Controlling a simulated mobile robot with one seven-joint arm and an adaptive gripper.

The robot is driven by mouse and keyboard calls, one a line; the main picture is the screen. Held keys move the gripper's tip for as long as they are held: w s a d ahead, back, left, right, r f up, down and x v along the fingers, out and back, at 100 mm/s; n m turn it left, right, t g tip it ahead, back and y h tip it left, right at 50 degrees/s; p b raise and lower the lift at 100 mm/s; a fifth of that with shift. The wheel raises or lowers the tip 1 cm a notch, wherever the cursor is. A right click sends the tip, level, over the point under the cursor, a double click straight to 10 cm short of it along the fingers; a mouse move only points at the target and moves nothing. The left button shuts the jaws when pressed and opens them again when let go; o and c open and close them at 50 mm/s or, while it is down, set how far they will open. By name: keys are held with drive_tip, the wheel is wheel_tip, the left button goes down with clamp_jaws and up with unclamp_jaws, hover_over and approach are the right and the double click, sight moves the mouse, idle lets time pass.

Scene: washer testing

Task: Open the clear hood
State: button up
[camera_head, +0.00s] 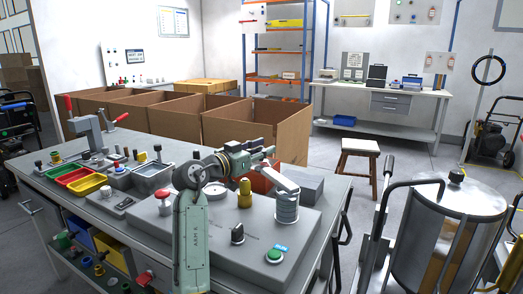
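I cannot make out a clear hood for certain. A large upright cylinder (440,245) at the lower right has a grey lid with a dark knob (456,177) on top and a black handle (398,197) at its left. Its wall is shiny or see-through; I cannot tell which. My arm (191,235) rises from the bottom edge and bends right over a grey bench console. My gripper (264,153) seems to be at its far end, above the console's back and apart from the cylinder. Its fingers are too small to read.
The console (225,255) carries a red knob (164,194), a brass fitting (245,193), a ribbed silver cylinder (287,208) and a green button (274,256). Open cardboard boxes (255,130) stand behind. Coloured bins (86,184) are at left. A stool (359,158) stands on open floor.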

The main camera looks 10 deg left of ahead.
drive_tip(key=o, duration=0.3)
drive_tip(key=shift+a, duration=0.1)
drive_tip(key=v, duration=1.2)
drive_tip(key=shift+s+a+f+b, duration=0.1)
drive_tip(key=shift+s+b, duration=0.05)
drive_tip(key=shift+b, duration=0.15)
drive_tip(key=shift+c, duration=0.6)
drive_tip(key=b+v, duration=0.4)
drive_tip(key=f+b+v, duration=0.1)
drive_tip(key=v, duration=0.1)
drive_tip(key=shift+a+b, duration=0.15)
drive_tip(key=shift+b, duration=0.25)
drive_tip(key=c, duration=0.5)
drive_tip(key=shift+r, duration=0.1)
drive_tip(key=shift+c, duration=0.9)
drive_tip(key=p+x, duration=0.3)
drive_tip(key=x, duration=1.1)
clamp_jaws()
